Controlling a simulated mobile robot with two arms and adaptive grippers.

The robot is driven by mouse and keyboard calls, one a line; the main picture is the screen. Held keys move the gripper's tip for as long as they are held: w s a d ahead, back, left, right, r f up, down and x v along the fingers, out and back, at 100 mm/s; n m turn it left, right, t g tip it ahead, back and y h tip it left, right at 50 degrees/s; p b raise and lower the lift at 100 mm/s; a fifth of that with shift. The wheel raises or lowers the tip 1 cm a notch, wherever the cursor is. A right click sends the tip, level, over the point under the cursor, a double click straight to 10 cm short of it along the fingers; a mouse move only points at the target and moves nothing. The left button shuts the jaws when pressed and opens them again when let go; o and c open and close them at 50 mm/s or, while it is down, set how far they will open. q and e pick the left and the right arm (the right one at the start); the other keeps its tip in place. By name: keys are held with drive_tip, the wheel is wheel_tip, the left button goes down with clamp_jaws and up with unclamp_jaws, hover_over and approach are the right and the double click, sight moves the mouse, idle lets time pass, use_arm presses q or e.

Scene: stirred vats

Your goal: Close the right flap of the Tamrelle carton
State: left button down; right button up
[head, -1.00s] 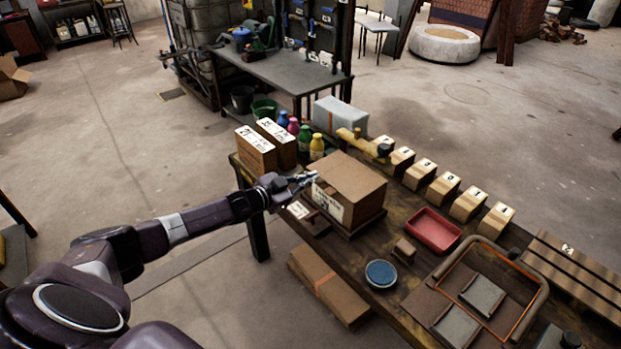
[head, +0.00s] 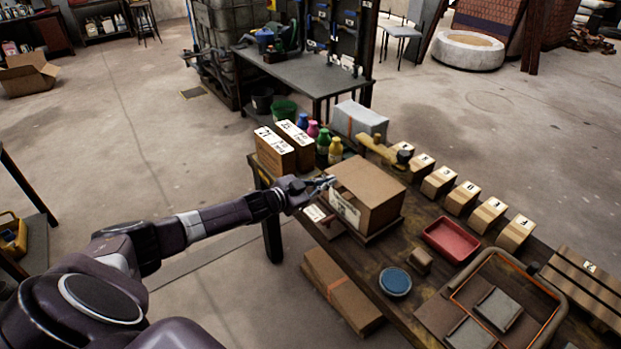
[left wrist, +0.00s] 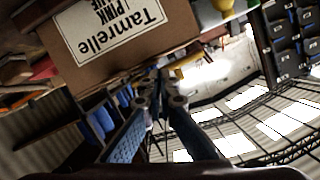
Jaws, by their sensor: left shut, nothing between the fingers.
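The Tamrelle carton (head: 380,212) is a brown cardboard box with a white label on its left-hand side, standing on a thin base on the long wooden workbench. Its brown top (head: 368,180) looks mostly covered. I cannot tell the exact angle of each flap. My left gripper (head: 331,181) is shut and empty at the carton's upper left edge; I cannot tell whether it touches. In the left wrist view the label (left wrist: 108,28) reads "Tamrelle", and the shut fingertips (left wrist: 158,88) lie just beside the carton's edge. My right gripper is not in view.
Two labelled boxes (head: 275,155) and several coloured bottles (head: 323,145) stand behind the carton. A yellow tool (head: 378,148) lies behind it. A red tray (head: 451,239), a blue round dish (head: 396,282) and a row of numbered blocks (head: 462,196) occupy the bench to the right.

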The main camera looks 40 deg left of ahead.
use_arm(q)
drive_tip(key=s+a+r, duration=0.3)
drive_tip(key=s+r, duration=0.3)
drive_tip(key=s, duration=0.3)
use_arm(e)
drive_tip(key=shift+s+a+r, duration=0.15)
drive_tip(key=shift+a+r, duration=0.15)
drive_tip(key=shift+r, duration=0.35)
use_arm(q)
drive_tip(key=shift+a, duration=0.1)
